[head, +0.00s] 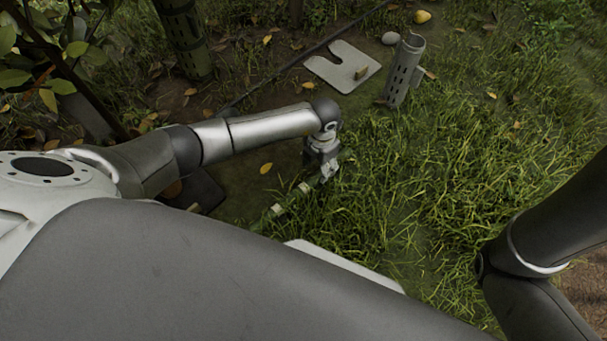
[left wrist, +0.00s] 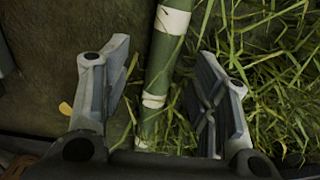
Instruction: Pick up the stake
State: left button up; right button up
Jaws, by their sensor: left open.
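The stake is a green rod with white bands, lying low in the grass near the middle of the head view (head: 283,207). In the left wrist view the stake (left wrist: 163,55) runs lengthwise between the two fingers of my left gripper (left wrist: 163,100). The fingers are apart, with a gap on each side of the stake. In the head view my left gripper (head: 327,172) is over the far end of the stake. Part of the stake is hidden by the gripper and grass. My right arm shows at the right edge; its gripper is out of view.
A white notched plate (head: 325,69) lies beyond my left arm. A grey perforated tube (head: 404,72) stands in the grass, with a pale round stone (head: 390,38) and a yellow fruit (head: 422,16) behind it. A dark thin line (head: 285,67) crosses the ground. Open grass is on the right.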

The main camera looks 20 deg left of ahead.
aim_at(319, 174)
pick_arm(q)
jog(key=f+b, duration=0.4)
jog(key=shift+s+d+f, duration=0.15)
jog(key=shift+s+f, duration=0.05)
jog(key=shift+f, duration=0.2)
jog(key=c, duration=1.2)
jog(key=shift+r, duration=0.1)
grip_shut()
